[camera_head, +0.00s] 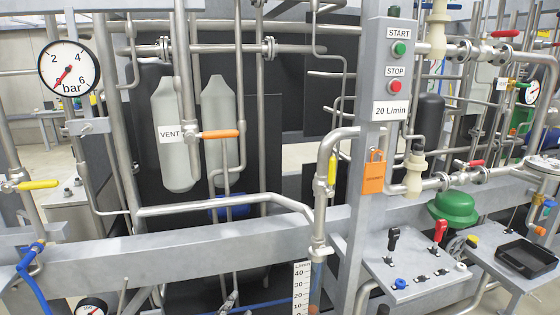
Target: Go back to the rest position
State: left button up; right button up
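Neither of my grippers shows in the head view, and I cannot see what they hold or where they are. The electrolyser stack fills the view. A grey post (376,150) carries a START button (399,49) in green, a STOP button (395,87) in red and a 20 L/min label (391,110).
A pressure gauge (69,69) is at upper left. An orange vent valve handle (220,134) sits mid-left. A grey beam (170,254) crosses the front. A switch panel (415,270), a green dome (454,209) and a black tray (527,258) are at lower right.

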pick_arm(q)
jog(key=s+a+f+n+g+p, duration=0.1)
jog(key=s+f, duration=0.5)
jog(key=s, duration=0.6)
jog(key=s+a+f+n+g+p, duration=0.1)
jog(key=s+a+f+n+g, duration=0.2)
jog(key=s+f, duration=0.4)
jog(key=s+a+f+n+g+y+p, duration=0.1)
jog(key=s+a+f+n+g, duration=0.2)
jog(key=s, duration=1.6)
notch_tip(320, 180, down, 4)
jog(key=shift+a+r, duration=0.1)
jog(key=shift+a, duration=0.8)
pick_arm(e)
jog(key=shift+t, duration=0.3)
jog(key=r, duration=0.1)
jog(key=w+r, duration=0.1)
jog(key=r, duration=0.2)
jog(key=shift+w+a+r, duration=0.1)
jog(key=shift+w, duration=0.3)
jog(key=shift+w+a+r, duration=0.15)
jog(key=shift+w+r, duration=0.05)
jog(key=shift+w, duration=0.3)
